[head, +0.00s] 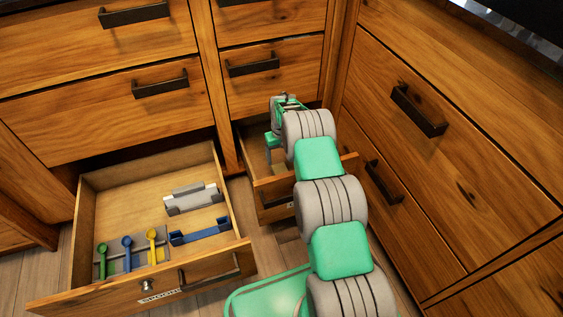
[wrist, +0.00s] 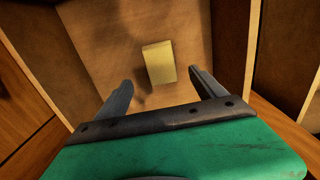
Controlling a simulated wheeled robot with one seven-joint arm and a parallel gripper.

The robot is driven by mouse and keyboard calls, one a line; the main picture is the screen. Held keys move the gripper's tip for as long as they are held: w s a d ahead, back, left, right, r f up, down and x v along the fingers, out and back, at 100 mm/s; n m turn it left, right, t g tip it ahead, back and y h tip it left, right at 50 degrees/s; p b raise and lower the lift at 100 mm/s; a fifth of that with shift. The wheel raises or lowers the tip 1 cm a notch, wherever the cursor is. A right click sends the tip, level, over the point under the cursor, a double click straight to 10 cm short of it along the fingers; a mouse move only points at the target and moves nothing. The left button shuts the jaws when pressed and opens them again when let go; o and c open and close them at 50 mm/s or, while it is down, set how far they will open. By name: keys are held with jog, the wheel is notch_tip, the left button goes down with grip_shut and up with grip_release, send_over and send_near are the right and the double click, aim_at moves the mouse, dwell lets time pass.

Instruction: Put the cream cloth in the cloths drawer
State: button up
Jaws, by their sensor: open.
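The cream cloth (wrist: 158,62), a small yellowish folded block, lies on the wooden floor of a drawer in the wrist view. In the head view this is the narrow open drawer (head: 272,188) in the corner, and my arm hides much of its inside, the cloth and most of its front label. My gripper (wrist: 160,78) is open, pointing down into this drawer. The cloth shows between and beyond its fingertips, with no finger closed on it. My gripper also shows in the head view (head: 272,150), at the drawer's left part.
A wide open drawer (head: 240,245) at the left holds green, blue and yellow spoon-like tools (head: 127,255), a blue piece (head: 200,233) and a grey-white item (head: 192,198). Closed drawers stand above and at the right. The open drawer's walls surround my gripper closely.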

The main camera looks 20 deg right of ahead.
jog(key=s+a+r, duration=0.2)
jog(key=s+r, duration=0.1)
jog(key=r, duration=0.5)
jog(key=s+a+r+t, duration=0.15)
jog(key=s+r, duration=0.25)
jog(key=r, duration=0.4)
jog(key=s+a+r+g, duration=0.1)
jog(key=s+a+r, duration=0.2)
jog(key=r, duration=0.6)
jog(key=s+a+r, duration=0.2)
jog(key=s, duration=1)
jog(key=s+a+r+t, duration=0.1)
jog(key=s+a+r, duration=0.1)
jog(key=s, duration=1)
jog(key=shift+s+a+r, duration=0.25)
jog(key=shift+s+a, duration=0.05)
jog(key=shift+a, duration=0.3)
jog(key=shift+t+p, duration=0.25)
jog(key=shift+p, duration=0.05)
jog(key=shift+c, duration=0.2)
